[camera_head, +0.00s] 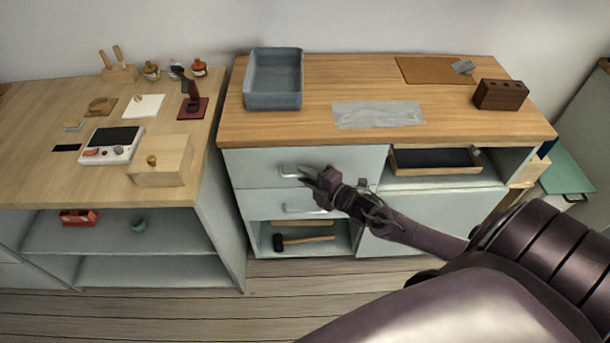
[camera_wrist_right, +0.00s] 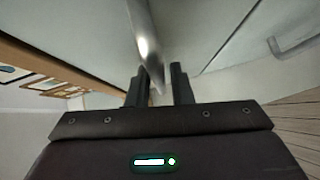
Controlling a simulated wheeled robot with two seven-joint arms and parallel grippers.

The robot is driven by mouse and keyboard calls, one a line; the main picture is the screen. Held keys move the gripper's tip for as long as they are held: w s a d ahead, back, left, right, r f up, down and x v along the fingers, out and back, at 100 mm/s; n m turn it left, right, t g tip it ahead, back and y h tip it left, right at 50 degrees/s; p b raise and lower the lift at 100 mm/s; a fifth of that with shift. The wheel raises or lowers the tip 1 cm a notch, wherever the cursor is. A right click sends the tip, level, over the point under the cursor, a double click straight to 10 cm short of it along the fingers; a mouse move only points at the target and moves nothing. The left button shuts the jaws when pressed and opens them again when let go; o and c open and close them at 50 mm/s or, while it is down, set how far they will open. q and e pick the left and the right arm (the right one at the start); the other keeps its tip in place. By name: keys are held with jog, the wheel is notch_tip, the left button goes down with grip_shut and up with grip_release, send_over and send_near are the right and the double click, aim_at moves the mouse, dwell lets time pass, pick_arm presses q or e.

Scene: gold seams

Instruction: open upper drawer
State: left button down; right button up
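The upper drawer (camera_head: 252,166) is a pale grey-green front under the wooden worktop, and it looks closed. Its metal bar handle (camera_head: 290,170) is partly covered at its right end by my right gripper (camera_head: 310,175). In the right wrist view the handle (camera_wrist_right: 143,32) runs down toward the gap between the two dark fingers of my right gripper (camera_wrist_right: 161,80). The fingers stand apart, with the bar's near end at or between their tips. I cannot tell whether they touch it. My left gripper is not in view.
A lower drawer with its own handle (camera_head: 297,208) sits just below. An open shelf under it holds a hammer (camera_head: 305,239). A blue-grey bin (camera_head: 272,104) and grey tape-like sheet (camera_head: 378,114) lie on the worktop (camera_head: 330,80). A left bench (camera_head: 45,180) stands beside the cabinet.

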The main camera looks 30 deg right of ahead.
jog(key=shift+w, duration=0.25)
grip_shut()
jog(key=shift+a, duration=0.1)
jog(key=s+a+p, duration=0.5)
jog(key=s+a, duration=0.2)
jog(key=s, duration=0.4)
jog(key=s+a+p, duration=0.4)
jog(key=s+a, duration=0.2)
jog(key=s, duration=0.5)
jog(key=shift+s+a+p, duration=0.4)
grip_release()
